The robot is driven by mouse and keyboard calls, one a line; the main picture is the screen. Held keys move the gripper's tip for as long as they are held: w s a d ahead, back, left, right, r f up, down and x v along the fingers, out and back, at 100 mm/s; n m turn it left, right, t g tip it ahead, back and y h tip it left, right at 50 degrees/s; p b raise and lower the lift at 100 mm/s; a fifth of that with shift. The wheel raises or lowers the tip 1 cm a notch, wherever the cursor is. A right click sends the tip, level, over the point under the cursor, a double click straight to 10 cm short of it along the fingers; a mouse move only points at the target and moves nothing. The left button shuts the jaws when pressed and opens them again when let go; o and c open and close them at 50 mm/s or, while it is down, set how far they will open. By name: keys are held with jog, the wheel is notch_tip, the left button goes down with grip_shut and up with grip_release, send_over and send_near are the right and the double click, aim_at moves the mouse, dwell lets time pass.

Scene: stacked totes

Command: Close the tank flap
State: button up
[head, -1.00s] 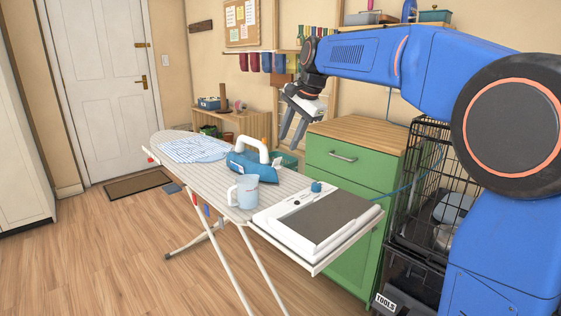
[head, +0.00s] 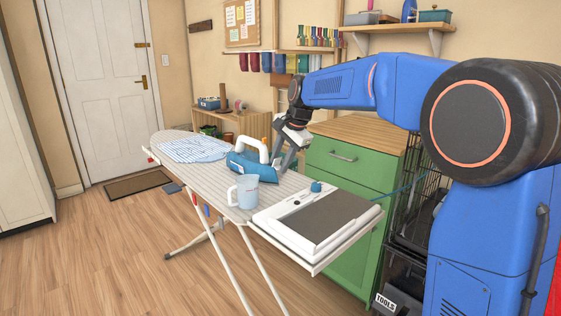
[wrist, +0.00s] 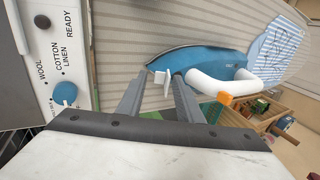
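A blue iron (head: 252,167) with a white handle lies on the ironing board; it also shows in the wrist view (wrist: 215,60). A small white piece (wrist: 161,77), which looks like the tank flap, stands raised near the iron's pointed end. An orange part (wrist: 225,98) sits by the handle. My gripper (head: 284,163) is over the right end of the iron. In the wrist view my gripper (wrist: 160,85) is open, its fingers apart, with the white piece seen between them. Whether a finger touches it, I cannot tell.
The striped ironing board (head: 205,178) carries a folded cloth (head: 192,150), a pale blue mug (head: 243,192) and a white steam station (head: 312,219) with a blue knob. A green cabinet (head: 340,180) stands close behind. A cage (head: 408,215) is to the right.

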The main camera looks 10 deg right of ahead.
grip_shut()
jog(key=g, duration=0.1)
jog(key=g+h, duration=0.1)
jog(key=w+g+h, duration=0.1)
jog(key=shift+w+a+r, duration=0.1)
jog(key=shift+a+r, duration=0.2)
jog(key=shift+a, duration=0.1)
jog(key=shift+w+a+r+g+h, duration=0.15)
jog(key=shift+g+h, duration=0.2)
jog(key=shift+g, duration=0.2)
jog(key=shift+w+a+g+h, duration=0.15)
jog(key=shift+g+h, duration=0.25)
jog(key=shift+g, duration=0.2)
jog(key=shift+w+r+g+h, duration=0.15)
jog(key=shift+g+h, duration=0.2)
jog(key=shift+g, duration=0.2)
